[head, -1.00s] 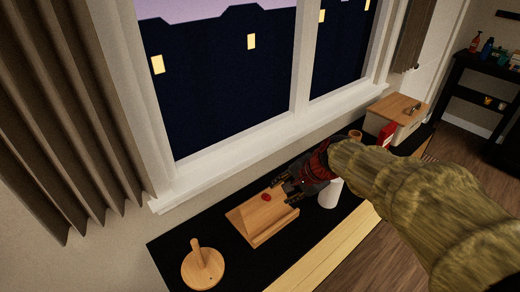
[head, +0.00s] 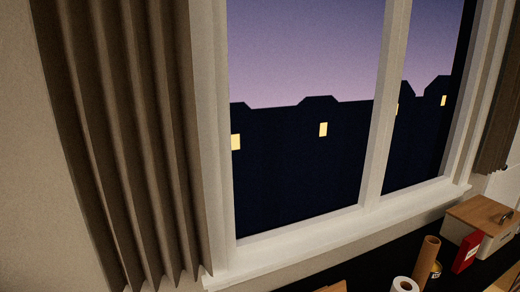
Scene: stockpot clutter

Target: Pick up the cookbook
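A slim red upright object with a white label (head: 466,253) stands on the dark counter at the lower right of the head view. It may be the cookbook, but I cannot tell for sure. It stands close in front of a pale box with a wooden lid (head: 485,218). My gripper is out of view, so its fingers and anything in them are hidden.
A brown tube (head: 425,262), a small dark can (head: 437,270) and a white roll (head: 404,285) stand left of the red object. A wooden edge (head: 332,288) shows at the bottom. The window and sill (head: 300,248) lie behind the counter.

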